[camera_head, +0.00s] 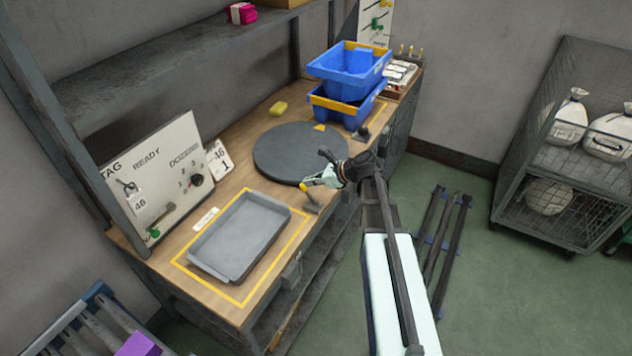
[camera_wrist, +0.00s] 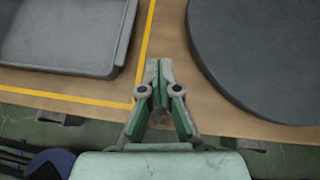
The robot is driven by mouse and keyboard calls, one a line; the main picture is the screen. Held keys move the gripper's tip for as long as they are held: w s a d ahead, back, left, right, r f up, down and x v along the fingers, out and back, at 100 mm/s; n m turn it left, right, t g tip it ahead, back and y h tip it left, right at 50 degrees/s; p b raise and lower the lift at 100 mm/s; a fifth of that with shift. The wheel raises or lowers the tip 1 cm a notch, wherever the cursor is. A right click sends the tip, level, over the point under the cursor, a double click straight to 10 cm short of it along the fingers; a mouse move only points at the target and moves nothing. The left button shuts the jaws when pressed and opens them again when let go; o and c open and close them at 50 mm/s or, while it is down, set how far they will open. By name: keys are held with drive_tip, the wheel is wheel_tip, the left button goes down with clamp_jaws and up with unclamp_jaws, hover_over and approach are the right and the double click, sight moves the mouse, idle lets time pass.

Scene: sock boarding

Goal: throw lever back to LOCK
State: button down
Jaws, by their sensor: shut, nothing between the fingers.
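The lever is not clearly distinguishable there.
The grey tray (camera_head: 240,237) sits inside a yellow outline on the left. A white panel (camera_head: 157,177) stands behind it. Stacked blue bins (camera_head: 350,70) and a dark knob (camera_head: 362,132) are beyond the turntable.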

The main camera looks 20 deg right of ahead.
drive_tip(key=shift+w+a, duration=0.2)
drive_tip(key=shift+w, duration=0.05)
idle(0.4)
drive_tip(key=shift+r, duration=0.1)
drive_tip(key=s+d+r, duration=0.1)
drive_tip(key=d+r, duration=0.1)
drive_tip(key=r, duration=0.4)
drive_tip(key=s+d+r, duration=0.1)
drive_tip(key=d+r, duration=0.2)
drive_tip(key=r, duration=0.2)
drive_tip(key=shift+s+r+b, duration=0.35)
